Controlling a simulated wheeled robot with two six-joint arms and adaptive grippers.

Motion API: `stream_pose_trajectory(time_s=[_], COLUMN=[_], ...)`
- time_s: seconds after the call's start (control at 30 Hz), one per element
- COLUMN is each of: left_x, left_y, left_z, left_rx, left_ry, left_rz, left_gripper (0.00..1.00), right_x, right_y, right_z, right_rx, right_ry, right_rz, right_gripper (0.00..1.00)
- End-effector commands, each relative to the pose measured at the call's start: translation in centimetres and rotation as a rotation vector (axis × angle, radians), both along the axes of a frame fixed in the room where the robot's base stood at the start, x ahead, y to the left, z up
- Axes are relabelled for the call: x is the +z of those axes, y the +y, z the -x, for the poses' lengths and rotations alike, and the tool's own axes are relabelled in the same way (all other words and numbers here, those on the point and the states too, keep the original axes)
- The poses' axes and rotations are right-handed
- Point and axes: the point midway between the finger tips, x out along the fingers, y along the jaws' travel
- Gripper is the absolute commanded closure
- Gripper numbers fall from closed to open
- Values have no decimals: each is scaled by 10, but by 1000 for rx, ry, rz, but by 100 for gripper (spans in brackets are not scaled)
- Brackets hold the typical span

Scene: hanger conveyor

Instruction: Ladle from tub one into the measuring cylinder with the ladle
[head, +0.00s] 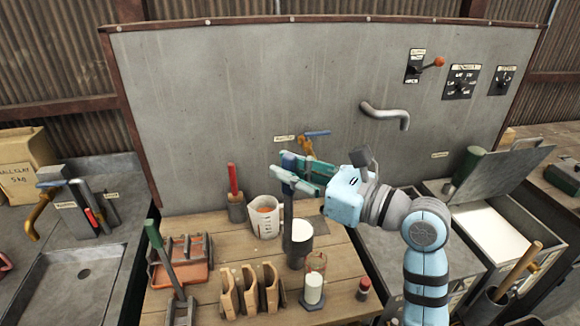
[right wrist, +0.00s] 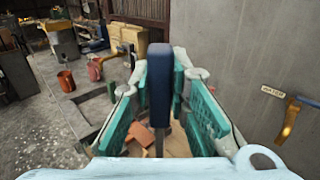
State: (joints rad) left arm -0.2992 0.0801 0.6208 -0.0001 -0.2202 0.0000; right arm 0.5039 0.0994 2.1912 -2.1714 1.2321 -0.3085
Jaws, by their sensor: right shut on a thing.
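My right gripper (head: 296,175) is shut on the dark blue handle of the ladle (head: 299,240). The ladle hangs roughly upright, its deep grey bowl holding something white, over the wooden table. The right wrist view shows the blue handle (right wrist: 160,85) between the teal finger pads. A white cylinder on a dark square foot (head: 314,290), perhaps the measuring cylinder, stands in front of the bowl. A clear brownish vessel (head: 317,264) is just behind it, close to the bowl. An open tub with white contents (head: 448,190), perhaps tub one, is at the right. My left gripper is out of view.
A wooden rack (head: 247,290), an orange tray (head: 180,260) and a small red-capped bottle (head: 363,290) are on the table. A grey panel (head: 230,100) with a bent pipe (head: 385,114) rises behind.

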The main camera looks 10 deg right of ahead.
Motion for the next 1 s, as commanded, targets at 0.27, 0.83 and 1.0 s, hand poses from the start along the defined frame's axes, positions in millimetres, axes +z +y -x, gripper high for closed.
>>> stream_pose_trajectory(time_s=[0.27,0.83,1.0], left_x=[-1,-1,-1], left_y=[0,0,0], left_z=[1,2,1], left_rx=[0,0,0], left_ry=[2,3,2], left_rz=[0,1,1], left_gripper=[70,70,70], right_x=[-9,-20,-19], right_y=[-12,-46,-57], right_z=[-1,-2,-3], right_rx=[-1,-1,1], right_ry=[3,13,17], right_rz=[-59,-245,-304], right_gripper=[100,100,100])
